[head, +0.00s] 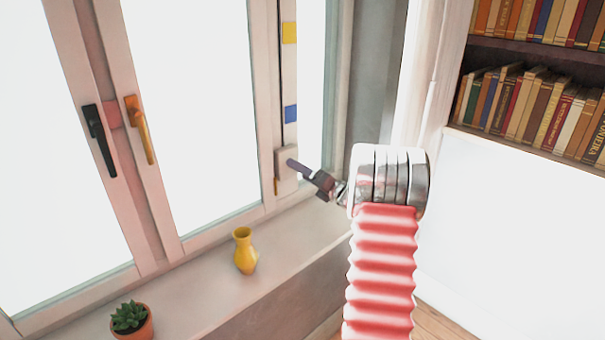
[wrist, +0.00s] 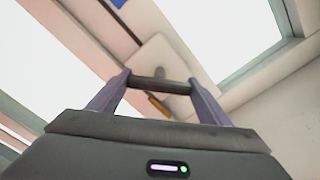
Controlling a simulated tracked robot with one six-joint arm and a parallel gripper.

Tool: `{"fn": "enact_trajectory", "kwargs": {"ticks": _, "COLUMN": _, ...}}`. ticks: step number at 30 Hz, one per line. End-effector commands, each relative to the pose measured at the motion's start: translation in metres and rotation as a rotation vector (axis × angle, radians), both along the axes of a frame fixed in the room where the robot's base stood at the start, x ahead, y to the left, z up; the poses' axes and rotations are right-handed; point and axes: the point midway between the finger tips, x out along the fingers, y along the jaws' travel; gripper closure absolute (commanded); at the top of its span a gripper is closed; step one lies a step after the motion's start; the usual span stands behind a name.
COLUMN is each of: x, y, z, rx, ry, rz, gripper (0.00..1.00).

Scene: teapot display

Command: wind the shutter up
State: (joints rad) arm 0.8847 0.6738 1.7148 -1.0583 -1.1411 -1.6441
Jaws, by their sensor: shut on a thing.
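A pale winder box (head: 284,176) sits low on the window frame. It also shows in the wrist view (wrist: 150,56), with a small orange piece at its lower edge. My gripper (head: 292,163) reaches to the front of this box from the right. In the wrist view its two purple fingers stand at either end of a dark bar, the crank handle (wrist: 160,85), and are shut on it. In the head view the fingers hide the handle. I cannot make out the shutter itself; the panes look plain white.
Yellow (head: 289,33) and blue (head: 291,114) squares mark the strip above the box. A yellow vase (head: 245,251) and a potted succulent (head: 131,320) stand on the sill. Black (head: 99,140) and orange (head: 139,130) handles are on the window. A bookshelf (head: 520,53) is at right.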

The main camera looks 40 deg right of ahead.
Motion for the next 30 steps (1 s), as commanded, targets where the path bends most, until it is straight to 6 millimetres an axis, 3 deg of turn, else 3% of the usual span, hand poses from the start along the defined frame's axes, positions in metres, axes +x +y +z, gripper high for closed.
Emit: {"fn": "enact_trajectory", "kwargs": {"ticks": 30, "x": -0.0017, "y": -0.0029, "z": -0.0032, "rx": 0.953, "ry": 0.030, "rz": -0.008, "gripper": 0.51}}
